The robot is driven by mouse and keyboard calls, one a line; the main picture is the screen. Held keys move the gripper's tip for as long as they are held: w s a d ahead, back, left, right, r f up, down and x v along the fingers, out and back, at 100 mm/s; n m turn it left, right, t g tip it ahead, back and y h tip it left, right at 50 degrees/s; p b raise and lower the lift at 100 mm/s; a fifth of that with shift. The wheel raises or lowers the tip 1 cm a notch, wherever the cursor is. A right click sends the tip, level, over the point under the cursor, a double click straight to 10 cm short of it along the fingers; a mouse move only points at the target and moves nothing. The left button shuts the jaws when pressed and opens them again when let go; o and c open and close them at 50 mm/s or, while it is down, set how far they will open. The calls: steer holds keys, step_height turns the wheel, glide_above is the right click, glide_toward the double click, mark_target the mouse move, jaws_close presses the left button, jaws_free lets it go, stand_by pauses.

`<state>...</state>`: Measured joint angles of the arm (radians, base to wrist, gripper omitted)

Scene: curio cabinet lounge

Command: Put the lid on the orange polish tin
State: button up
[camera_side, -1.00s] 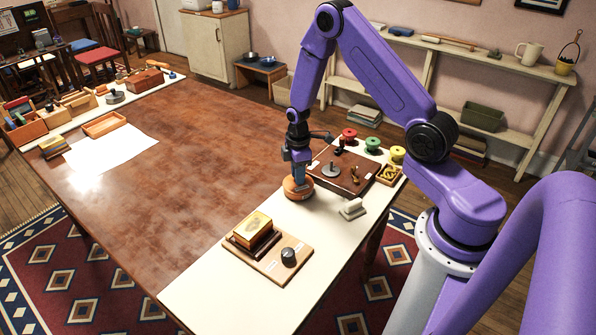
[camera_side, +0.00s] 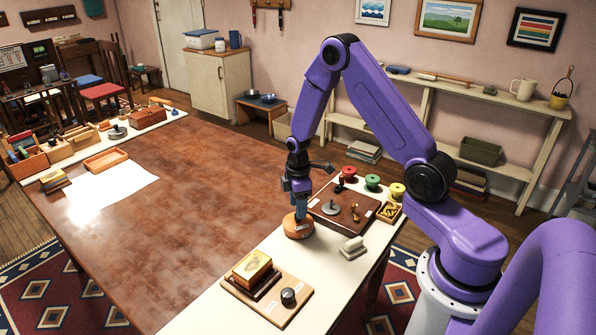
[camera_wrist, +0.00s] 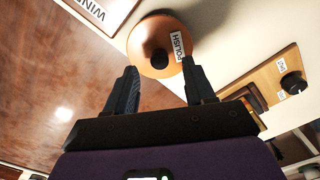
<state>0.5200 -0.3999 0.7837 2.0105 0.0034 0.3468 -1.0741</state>
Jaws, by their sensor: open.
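The orange polish tin (camera_side: 298,229) is a round, low piece standing on the pale strip of the table. In the wrist view its top (camera_wrist: 180,28) bears a "POLISH" label and a dark round spot in the middle; I cannot tell whether that is a knob or an opening. My gripper (camera_side: 299,208) is right above the tin, pointing down.
The light board (camera_side: 271,309) also bears a yellow box (camera_side: 252,267) on a dark block. A grey-white block (camera_side: 352,248) stands right of the tin. Behind is a dark brown board (camera_side: 345,222) with small parts, beside several coloured spools.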

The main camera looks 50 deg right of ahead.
step_height(320, 180, up, 14)
steer(key=shift+r, duration=0.15)
stand_by(0.3)
steer(key=s+a+r+n, duration=0.1)
steer(key=s+a+r, duration=0.3)
steer(key=s+a, duration=0.75)
steer(key=s+a+r, duration=0.1)
steer(key=s+a, duration=0.1)
steer(key=s, duration=0.7)
steer(key=s+a+r, duration=0.1)
steer(key=s+a, duration=0.1)
steer(key=s, duration=0.6)
steer(key=shift+s+a+r+n, duration=0.15)
steer(key=shift+s+a+n, duration=0.1)
steer(key=shift+s+n, duration=0.15)
steer(key=shift+w, duration=0.1)
stand_by(0.8)
